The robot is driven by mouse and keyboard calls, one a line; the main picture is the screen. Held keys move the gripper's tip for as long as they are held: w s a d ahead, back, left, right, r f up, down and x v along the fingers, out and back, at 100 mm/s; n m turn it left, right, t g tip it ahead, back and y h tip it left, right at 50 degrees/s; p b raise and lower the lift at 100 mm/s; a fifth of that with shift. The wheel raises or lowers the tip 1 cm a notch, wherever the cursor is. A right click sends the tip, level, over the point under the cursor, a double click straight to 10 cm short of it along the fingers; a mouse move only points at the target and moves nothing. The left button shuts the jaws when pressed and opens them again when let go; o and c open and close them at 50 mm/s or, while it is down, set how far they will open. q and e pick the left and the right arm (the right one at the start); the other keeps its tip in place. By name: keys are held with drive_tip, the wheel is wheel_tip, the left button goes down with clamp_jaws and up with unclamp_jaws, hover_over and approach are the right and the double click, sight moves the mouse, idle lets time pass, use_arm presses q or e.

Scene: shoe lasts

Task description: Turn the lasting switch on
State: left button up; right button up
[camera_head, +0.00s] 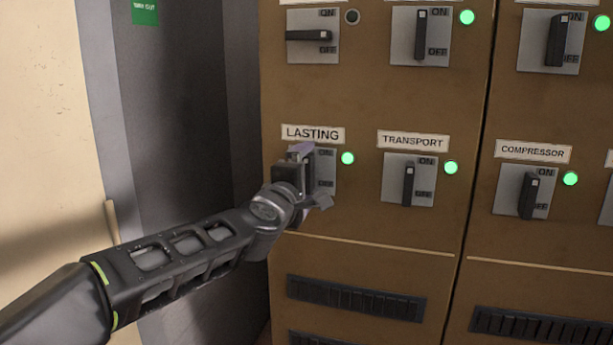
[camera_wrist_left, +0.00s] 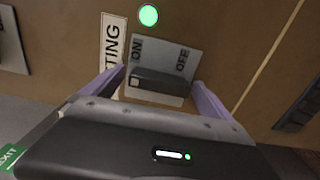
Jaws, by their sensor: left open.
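The lasting switch plate (camera_head: 327,160) is on the brown cabinet under the LASTING label (camera_head: 313,134). Its lamp (camera_head: 347,158) is lit green. In the left wrist view its dark handle (camera_wrist_left: 162,84) lies along the ON–OFF line, with its white mark at the ON end; the head view mostly hides it behind my gripper. My left gripper (camera_head: 312,176) is open in front of this plate. Its two pale purple fingers stand near the handle's two ends, and I cannot tell whether they touch it. My right gripper is not in view.
The transport switch (camera_head: 408,181) and compressor switch (camera_head: 528,192) are close by on the right, lamps green. Above, one switch (camera_head: 310,36) has a level handle and a dark lamp. Vents (camera_head: 355,298) are below. A grey wall recess (camera_head: 180,120) is left.

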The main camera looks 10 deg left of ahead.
use_arm(q)
drive_tip(key=s, duration=0.7)
drive_tip(key=shift+s+a, duration=0.25)
drive_tip(key=shift+s, duration=0.05)
